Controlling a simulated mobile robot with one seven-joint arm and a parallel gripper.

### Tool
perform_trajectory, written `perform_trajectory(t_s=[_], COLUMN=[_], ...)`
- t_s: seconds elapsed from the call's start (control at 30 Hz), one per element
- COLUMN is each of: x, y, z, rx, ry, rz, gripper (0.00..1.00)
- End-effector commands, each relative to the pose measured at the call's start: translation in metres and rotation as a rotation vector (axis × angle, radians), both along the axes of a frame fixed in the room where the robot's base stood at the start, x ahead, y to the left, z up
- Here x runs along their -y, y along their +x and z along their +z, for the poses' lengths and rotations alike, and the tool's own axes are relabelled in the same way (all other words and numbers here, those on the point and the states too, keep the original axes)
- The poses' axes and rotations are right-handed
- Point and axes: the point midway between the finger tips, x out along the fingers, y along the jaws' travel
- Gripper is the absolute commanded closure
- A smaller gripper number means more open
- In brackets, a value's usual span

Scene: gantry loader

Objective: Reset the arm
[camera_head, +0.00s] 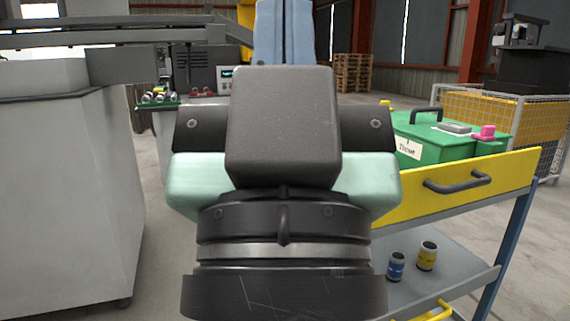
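My arm's end fills the middle of the view, close to the camera. It has a round black flange at the bottom, a mint-green body and a dark block (282,125) in front. Dark bars with screws stick out on both sides of the block. Above the block, in line with it, a light blue upright shape (284,32) in two halves runs to the top edge. I cannot tell whether these halves are my gripper's fingers. No held object shows.
At the right stands a yellow-edged cart (500,165) with a green box (430,140) on top and a blue can (396,266) and a yellow can (427,256) on its lower shelf. A large grey machine (60,190) stands at the left. A wire cage (548,125) is behind the cart.

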Motion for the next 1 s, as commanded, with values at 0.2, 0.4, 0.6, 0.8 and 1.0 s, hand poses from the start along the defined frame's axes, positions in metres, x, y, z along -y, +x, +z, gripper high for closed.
perform_trajectory(t_s=[0.2, 0.4, 0.6, 0.8, 1.0], x=[0.000, 0.000, 0.000, 0.000, 0.000], y=[0.001, 0.001, 0.002, 0.002, 0.002], z=[0.091, 0.153, 0.215, 0.278, 0.329], rx=[-0.003, -0.005, -0.006, -0.006, -0.007], ry=[0.000, -0.001, -0.001, -0.001, -0.001], rz=[-0.001, -0.001, -0.001, -0.001, 0.000], gripper=[1.00, 1.00, 1.00, 1.00, 1.00])
